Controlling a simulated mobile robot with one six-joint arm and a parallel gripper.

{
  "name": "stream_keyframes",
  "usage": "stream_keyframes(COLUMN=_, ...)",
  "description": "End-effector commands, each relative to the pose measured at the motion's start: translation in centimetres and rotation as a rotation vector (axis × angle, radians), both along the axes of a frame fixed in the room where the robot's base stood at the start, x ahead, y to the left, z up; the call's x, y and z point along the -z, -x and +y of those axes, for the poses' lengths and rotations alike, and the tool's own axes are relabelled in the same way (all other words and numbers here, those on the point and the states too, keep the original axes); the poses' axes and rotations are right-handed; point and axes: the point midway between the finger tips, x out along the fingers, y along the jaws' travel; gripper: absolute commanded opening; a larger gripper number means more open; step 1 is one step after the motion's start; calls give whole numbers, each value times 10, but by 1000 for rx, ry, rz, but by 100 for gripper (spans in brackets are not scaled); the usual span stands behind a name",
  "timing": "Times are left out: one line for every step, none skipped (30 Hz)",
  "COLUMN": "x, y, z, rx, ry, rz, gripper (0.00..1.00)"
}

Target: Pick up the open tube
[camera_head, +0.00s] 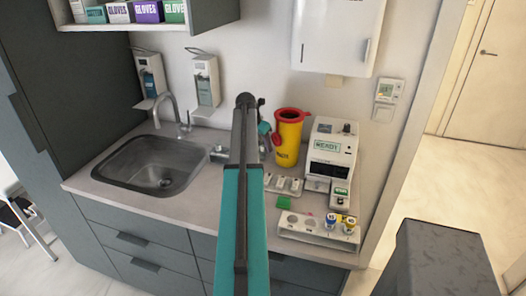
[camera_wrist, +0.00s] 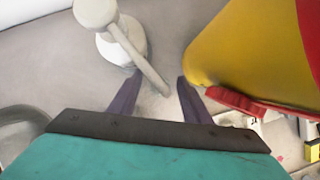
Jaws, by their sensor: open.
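My gripper (camera_wrist: 158,90) is open in the wrist view, its two dark fingers apart. A pale rod (camera_wrist: 145,70) attached to a rounded white piece shows between and beyond the fingers; I cannot tell whether it lies within their reach. I cannot make out which tube is open.
A yellow sharps bin (camera_head: 288,140) with a red rim stands upright near my arm; it fills the right of the wrist view (camera_wrist: 245,50). A white analyser (camera_head: 331,150) stands to its right, a small tray (camera_head: 283,185) in front. The sink (camera_head: 150,165) is left.

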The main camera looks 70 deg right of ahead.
Motion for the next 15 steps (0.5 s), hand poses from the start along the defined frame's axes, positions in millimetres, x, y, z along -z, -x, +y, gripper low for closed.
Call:
stream_keyframes(x=0, y=0, z=0, rx=0, ry=0, rz=0, gripper=44)
stream_keyframes(x=0, y=0, z=0, rx=0, ry=0, rz=0, gripper=44)
stream_keyframes(x=0, y=0, z=0, rx=0, ry=0, rz=0, gripper=44)
stream_keyframes(x=0, y=0, z=0, rx=0, ry=0, rz=0, gripper=44)
stream_keyframes(x=0, y=0, z=0, rx=0, ry=0, rz=0, gripper=44)
stream_keyframes(x=0, y=0, z=0, rx=0, ry=0, rz=0, gripper=44)
stream_keyframes(x=0, y=0, z=0, rx=-1, ry=0, rz=0, gripper=44)
stream_keyframes(x=0, y=0, z=0, rx=-1, ry=0, rz=0, gripper=42)
stream_keyframes(x=0, y=-1, z=0, rx=-1, ry=0, rz=0, gripper=36)
stream_keyframes(x=0, y=-1, z=0, rx=-1, ry=0, rz=0, gripper=30)
stream_keyframes(x=0, y=-1, z=0, rx=-1, ry=0, rz=0, gripper=25)
stream_keyframes(x=0, y=-1, z=0, rx=-1, ry=0, rz=0, gripper=19)
stream_keyframes(x=0, y=-1, z=0, rx=-1, ry=0, rz=0, gripper=14)
stream_keyframes(x=0, y=-1, z=0, rx=-1, ry=0, rz=0, gripper=8)
stream_keyframes(x=0, y=-1, z=0, rx=-1, ry=0, rz=0, gripper=2)
